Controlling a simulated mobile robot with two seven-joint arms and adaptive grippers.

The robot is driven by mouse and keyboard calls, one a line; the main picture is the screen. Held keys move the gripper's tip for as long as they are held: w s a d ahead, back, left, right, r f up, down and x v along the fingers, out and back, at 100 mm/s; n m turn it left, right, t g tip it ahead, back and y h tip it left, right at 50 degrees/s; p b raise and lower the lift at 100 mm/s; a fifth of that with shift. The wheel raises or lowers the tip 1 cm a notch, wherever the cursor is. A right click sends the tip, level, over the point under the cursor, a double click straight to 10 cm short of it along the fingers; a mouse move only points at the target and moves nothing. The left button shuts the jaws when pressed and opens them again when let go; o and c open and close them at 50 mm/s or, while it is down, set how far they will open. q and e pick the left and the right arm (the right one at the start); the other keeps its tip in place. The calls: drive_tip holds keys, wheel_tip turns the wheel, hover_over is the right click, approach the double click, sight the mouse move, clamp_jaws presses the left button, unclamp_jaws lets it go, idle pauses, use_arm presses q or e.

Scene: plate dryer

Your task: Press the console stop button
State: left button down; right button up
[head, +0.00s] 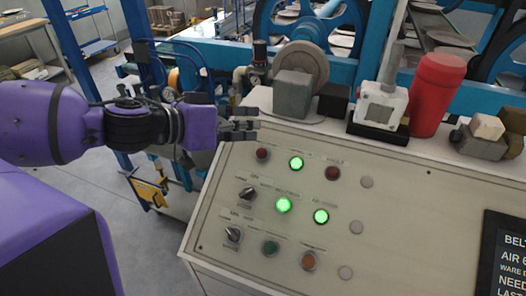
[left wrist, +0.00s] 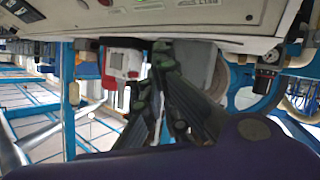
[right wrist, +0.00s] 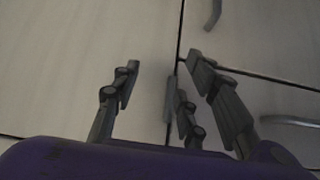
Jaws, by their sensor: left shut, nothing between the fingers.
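The console panel (head: 215,215) slopes across the middle of the head view. A dark red button (head: 263,154) sits at its upper left, and another dark red button (head: 333,173) sits farther right in the same row. The labels are too small to read, so I cannot tell which is the stop button. My left gripper (head: 250,124) is shut and empty over the panel's upper left edge, just above the left red button in the picture; contact cannot be told. Its closed fingers (left wrist: 158,85) show in the left wrist view. My right gripper (right wrist: 155,85) is open and empty before pale cabinet doors.
Lit green buttons (head: 284,205), an orange button (head: 308,261) and black knobs (head: 247,194) share the panel. A screen (head: 502,255) is at the right. A grey block (head: 292,95), a white device (head: 379,106) and a red canister (head: 436,92) stand along the back edge.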

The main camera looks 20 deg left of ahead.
use_arm(q)
drive_tip(key=b, duration=0.3)
hover_over(257, 153)
drive_tip(key=s, duration=0.2)
wheel_tip(257, 153, down, 5)
drive_tip(key=shift+w+d+f+b, duration=0.1)
drive_tip(key=shift+w+f+b, duration=0.45)
drive_tip(key=shift+f, duration=0.25)
use_arm(e)
drive_tip(key=shift+h, duration=0.3)
drive_tip(key=f, duration=0.1)
drive_tip(key=s+d+f, duration=0.1)
drive_tip(key=f, duration=0.2)
drive_tip(key=shift+s+d, duration=0.15)
drive_tip(key=shift+d, duration=0.15)
drive_tip(key=shift+s, duration=0.2)
drive_tip(key=shift+f, duration=0.1)
use_arm(q)
drive_tip(key=shift+w+f, duration=0.3)
drive_tip(key=shift+f, duration=0.05)
use_arm(e)
drive_tip(key=shift+s+f, duration=0.25)
drive_tip(key=shift+f, duration=0.05)
